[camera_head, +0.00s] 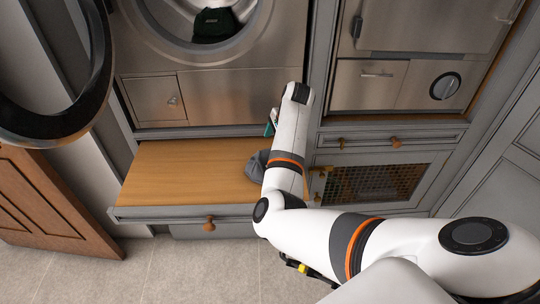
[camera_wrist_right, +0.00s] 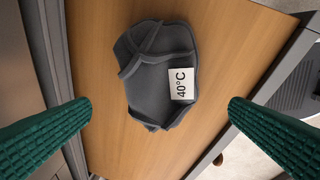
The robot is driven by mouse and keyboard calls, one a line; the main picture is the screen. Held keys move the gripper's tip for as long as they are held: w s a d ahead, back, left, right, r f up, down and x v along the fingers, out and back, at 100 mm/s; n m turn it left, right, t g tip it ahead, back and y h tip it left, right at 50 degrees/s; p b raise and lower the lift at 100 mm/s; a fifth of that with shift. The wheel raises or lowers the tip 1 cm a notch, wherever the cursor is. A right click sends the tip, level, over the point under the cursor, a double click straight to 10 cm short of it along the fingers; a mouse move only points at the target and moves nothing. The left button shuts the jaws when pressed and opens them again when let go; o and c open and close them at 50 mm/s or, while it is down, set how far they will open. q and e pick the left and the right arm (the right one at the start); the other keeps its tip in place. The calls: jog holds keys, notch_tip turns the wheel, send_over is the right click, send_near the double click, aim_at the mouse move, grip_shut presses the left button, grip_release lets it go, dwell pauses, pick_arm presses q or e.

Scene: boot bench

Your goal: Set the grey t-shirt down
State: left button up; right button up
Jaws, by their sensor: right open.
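The grey t-shirt (camera_wrist_right: 155,75) lies crumpled on the wooden bench top, with a white "40°C" label facing up in the right wrist view. In the head view the grey t-shirt (camera_head: 256,168) is partly hidden behind my right arm. My right gripper (camera_wrist_right: 160,112) is open, its two green fingers wide apart on either side of the picture. The t-shirt lies beyond the fingertips and neither finger touches it. In the head view my right gripper is mostly hidden by its own arm. My left gripper is not in view.
The wooden bench top (camera_head: 178,175) is clear to the left of the shirt. Behind it stands a washing machine (camera_head: 210,90) with its round door (camera_head: 50,125) swung open at left and a dark green item (camera_head: 213,25) inside. A mesh-front cabinet (camera_head: 375,183) is at right.

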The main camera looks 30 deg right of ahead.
jog(key=shift+v, duration=1.95)
